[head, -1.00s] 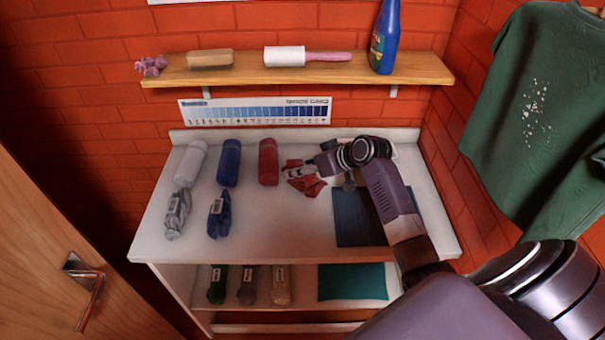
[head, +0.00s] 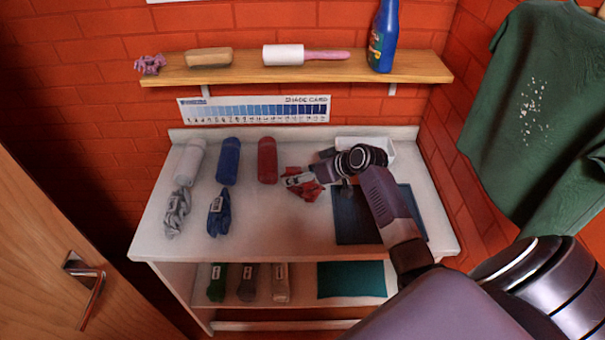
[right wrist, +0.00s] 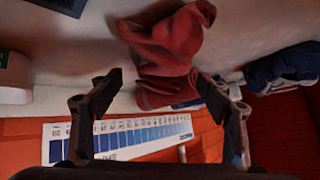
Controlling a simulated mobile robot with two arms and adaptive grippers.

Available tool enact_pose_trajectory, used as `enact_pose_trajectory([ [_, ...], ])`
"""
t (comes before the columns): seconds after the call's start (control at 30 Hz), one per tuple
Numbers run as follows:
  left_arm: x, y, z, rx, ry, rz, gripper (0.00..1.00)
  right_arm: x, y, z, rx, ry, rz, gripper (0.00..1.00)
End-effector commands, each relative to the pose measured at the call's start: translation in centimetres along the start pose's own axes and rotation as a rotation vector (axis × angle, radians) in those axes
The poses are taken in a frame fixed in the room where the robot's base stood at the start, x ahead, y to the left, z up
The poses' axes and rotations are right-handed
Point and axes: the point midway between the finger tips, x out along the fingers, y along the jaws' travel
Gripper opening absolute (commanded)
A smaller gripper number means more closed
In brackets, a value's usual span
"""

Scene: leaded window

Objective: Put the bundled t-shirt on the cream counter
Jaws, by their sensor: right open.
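A crumpled red cloth bundle (head: 311,192) lies on the pale cream counter (head: 275,226), right of centre. In the right wrist view the red bundle (right wrist: 170,52) sits just beyond and between the fingertips. My right gripper (head: 296,180) is over the bundle, and the arm comes in from the right. In the right wrist view its two fingers (right wrist: 160,80) are spread apart, and I see no grip on the cloth. A crumpled grey bundle (head: 177,212) and a crumpled blue bundle (head: 219,212) lie at the counter's left. My left gripper is not in view.
White, blue and red rolls (head: 267,160) lie behind the bundles. A dark blue mat (head: 352,222) and a white tray (head: 384,150) are at the right, partly behind my arm. Above is a wooden shelf (head: 230,73) with a blue bottle (head: 384,38). The front middle is clear.

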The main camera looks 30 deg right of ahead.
Motion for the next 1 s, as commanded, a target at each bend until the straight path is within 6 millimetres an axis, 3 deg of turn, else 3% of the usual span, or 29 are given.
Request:
enact_pose_trajectory([
  [0.27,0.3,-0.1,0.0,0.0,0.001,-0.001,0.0,-2.2,0.1,-0.1,-0.003,0.001,0.003,0.71],
  [0.7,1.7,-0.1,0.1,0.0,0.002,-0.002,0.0,-10.4,0.1,-0.1,-0.003,0.001,0.002,0.71],
  [1.0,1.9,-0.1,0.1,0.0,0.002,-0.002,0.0,-12.2,-0.1,-0.2,-0.001,0.001,-0.001,0.71],
])
